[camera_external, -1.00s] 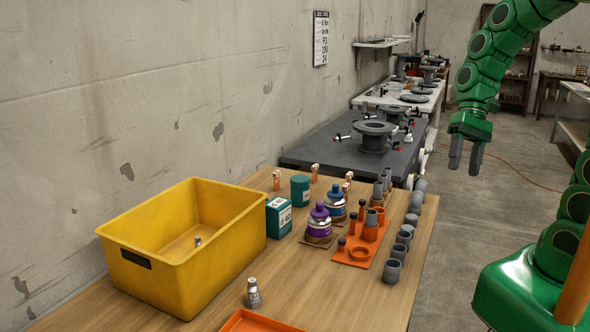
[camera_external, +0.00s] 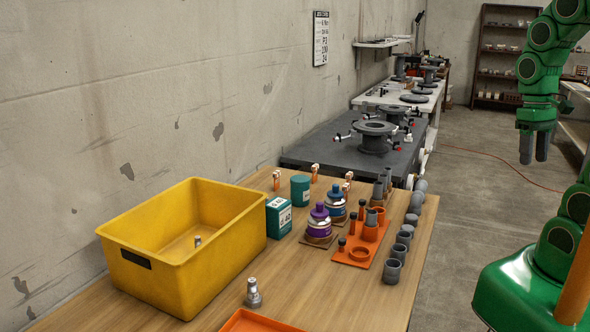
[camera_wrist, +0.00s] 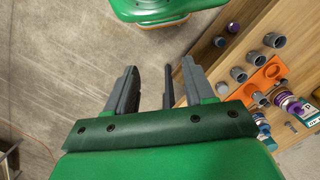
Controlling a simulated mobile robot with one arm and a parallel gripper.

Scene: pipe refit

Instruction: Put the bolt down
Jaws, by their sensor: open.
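My gripper (camera_external: 533,160) hangs over the open floor to the right of the wooden table, fingers pointing down. It is open; in the wrist view its fingers (camera_wrist: 154,90) are spread, with a thin dark strip showing between them that I cannot identify. No bolt is clearly seen in the gripper. A small metal piece (camera_external: 197,241), perhaps a bolt, shows inside the yellow bin (camera_external: 153,264). It is too small to be sure.
The wooden table (camera_external: 335,275) holds a metal fitting (camera_external: 253,293), an orange holder (camera_external: 359,252), several grey pipe pieces, teal containers and a purple-topped bottle (camera_external: 319,222). A dark bench with flanges (camera_external: 374,137) stands behind. Floor between table and my base is clear.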

